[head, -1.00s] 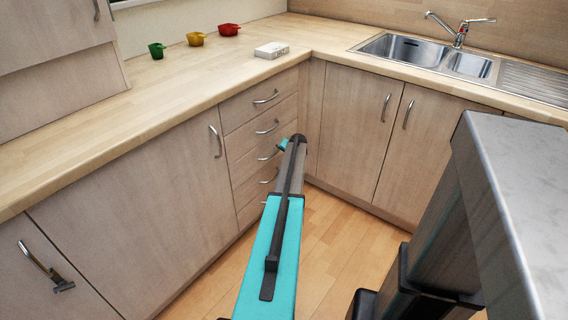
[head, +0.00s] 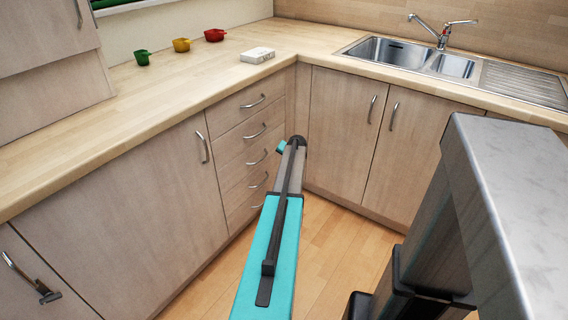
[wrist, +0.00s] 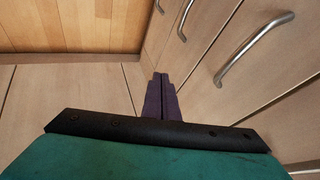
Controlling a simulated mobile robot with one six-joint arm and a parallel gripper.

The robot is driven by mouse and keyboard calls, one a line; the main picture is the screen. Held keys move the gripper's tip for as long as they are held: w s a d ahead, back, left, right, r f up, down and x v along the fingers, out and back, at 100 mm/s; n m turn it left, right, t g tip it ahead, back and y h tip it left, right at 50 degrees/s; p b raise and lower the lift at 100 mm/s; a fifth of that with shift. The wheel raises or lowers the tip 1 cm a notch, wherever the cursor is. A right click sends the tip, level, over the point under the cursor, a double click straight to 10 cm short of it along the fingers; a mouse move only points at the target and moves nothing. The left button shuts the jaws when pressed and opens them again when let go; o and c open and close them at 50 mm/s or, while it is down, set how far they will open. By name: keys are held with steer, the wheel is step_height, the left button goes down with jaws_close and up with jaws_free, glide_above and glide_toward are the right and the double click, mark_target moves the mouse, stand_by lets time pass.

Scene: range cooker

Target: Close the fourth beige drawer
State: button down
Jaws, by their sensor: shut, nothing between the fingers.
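The stack of beige drawers stands left of the corner in the head view. The fourth drawer from the top (head: 242,190), with its curved metal handle (head: 258,181), looks about flush with its neighbours, though my arm covers the stack's right edge. A small gap there cannot be ruled out. In the wrist view my gripper (wrist: 161,78) has its dark fingers together and empty. They point along beige fronts, with a metal handle (wrist: 254,48) to their right, apart from them. I cannot tell which drawer that handle belongs to. The fingers are hidden in the head view.
A worktop (head: 160,98) runs above the drawers, holding small coloured cups (head: 181,45) and a white box (head: 257,55). Cupboard doors (head: 335,135) under the sink (head: 400,52) adjoin at right. The wooden floor (head: 335,235) is clear.

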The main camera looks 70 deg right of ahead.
steer(key=shift+v, duration=1.75)
steer(key=shift+s, duration=0.1)
